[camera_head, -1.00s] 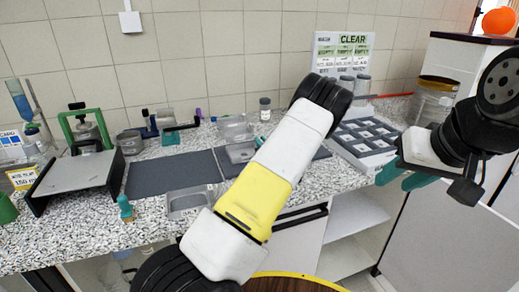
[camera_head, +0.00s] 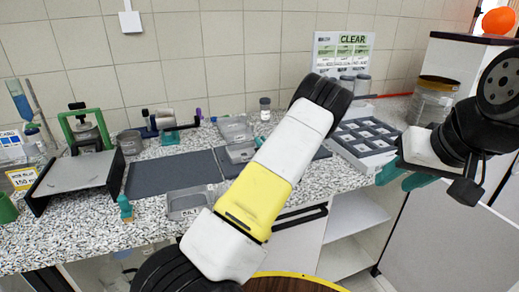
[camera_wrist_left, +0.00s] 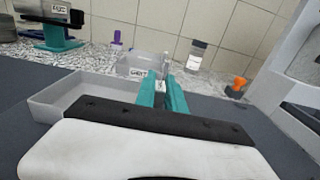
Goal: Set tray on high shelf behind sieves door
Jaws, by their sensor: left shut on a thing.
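A shallow grey tray (camera_wrist_left: 72,97) lies on the dark mat in the left wrist view. It also shows in the head view (camera_head: 238,153), partly covered by my left forearm. My left gripper (camera_wrist_left: 163,82) has teal fingers closed at the tray's right end; the exact contact is hidden. In the head view that hand is hidden behind my arm. My right gripper (camera_head: 402,180) is open and empty in front of the counter's right side. Below the counter, an open cabinet shows an upper white shelf (camera_head: 355,214) and a lower one (camera_head: 345,259).
A front panel with a black handle (camera_head: 302,217) is left of the shelves. Another tray (camera_head: 187,205) sits at the counter's front edge, and one (camera_head: 234,128) behind the mat (camera_head: 173,174). A compartmented rack (camera_head: 364,141) and a jar (camera_head: 431,100) stand right.

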